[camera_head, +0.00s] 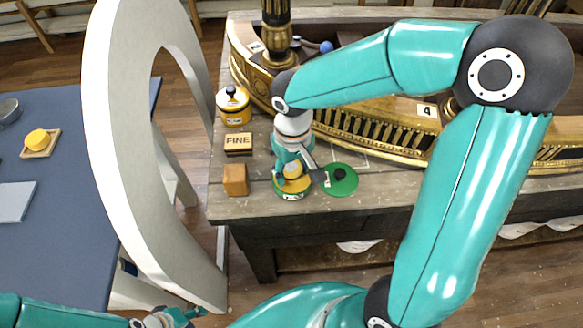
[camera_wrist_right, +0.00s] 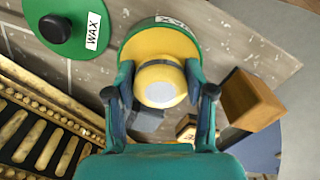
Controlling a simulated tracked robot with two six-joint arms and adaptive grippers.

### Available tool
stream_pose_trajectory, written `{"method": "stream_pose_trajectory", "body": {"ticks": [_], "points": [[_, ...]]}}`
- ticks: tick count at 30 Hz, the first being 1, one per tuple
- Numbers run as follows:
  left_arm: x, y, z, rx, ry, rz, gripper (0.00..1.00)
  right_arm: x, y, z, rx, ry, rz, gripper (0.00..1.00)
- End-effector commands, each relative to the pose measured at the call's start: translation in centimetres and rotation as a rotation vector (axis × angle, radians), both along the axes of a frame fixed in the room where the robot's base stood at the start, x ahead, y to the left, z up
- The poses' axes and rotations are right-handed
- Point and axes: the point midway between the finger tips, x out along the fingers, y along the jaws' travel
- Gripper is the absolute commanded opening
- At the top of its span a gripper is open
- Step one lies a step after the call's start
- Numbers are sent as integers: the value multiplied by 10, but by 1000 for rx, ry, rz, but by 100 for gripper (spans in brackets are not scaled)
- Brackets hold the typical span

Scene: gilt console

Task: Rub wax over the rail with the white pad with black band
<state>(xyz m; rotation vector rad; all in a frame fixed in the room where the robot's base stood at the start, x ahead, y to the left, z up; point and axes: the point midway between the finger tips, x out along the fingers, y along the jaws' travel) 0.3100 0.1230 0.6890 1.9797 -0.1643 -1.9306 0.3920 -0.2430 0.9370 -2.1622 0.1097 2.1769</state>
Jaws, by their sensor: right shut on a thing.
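My right gripper (camera_head: 292,170) points down at the console's worktop, over the open green wax tin (camera_head: 292,194). In the right wrist view its fingers (camera_wrist_right: 160,88) are shut on a yellow round-topped thing (camera_wrist_right: 160,72) with a pale disc on top. The green wax lid (camera_head: 342,188) with a black knob lies right of the tin. The gilt curved rail (camera_head: 370,148) runs behind. My left gripper (camera_head: 172,318) is low at the left, its jaws unclear.
A brown block (camera_head: 235,180), a block marked FINE (camera_head: 238,143) and a yellow tin (camera_head: 236,115) stand left of the wax tin. A white arched frame (camera_head: 105,130) rises left of the worktop. Beyond it is a blue table (camera_head: 60,240) with a yellow disc (camera_head: 37,139).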

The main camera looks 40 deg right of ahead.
Motion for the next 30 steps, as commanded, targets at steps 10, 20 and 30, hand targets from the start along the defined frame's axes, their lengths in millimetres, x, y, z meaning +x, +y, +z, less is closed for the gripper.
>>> {"method": "stream_pose_trajectory", "body": {"ticks": [10,20,30], "points": [[0,0,23,0,0,0,40,1,0,31,1,-4,-1,21],[0,0,43,0,0,0,40,1,0,58,0,-6,-2,21],[0,0,50,0,0,0,40,1,-1,68,-1,-5,-1,21]]}}
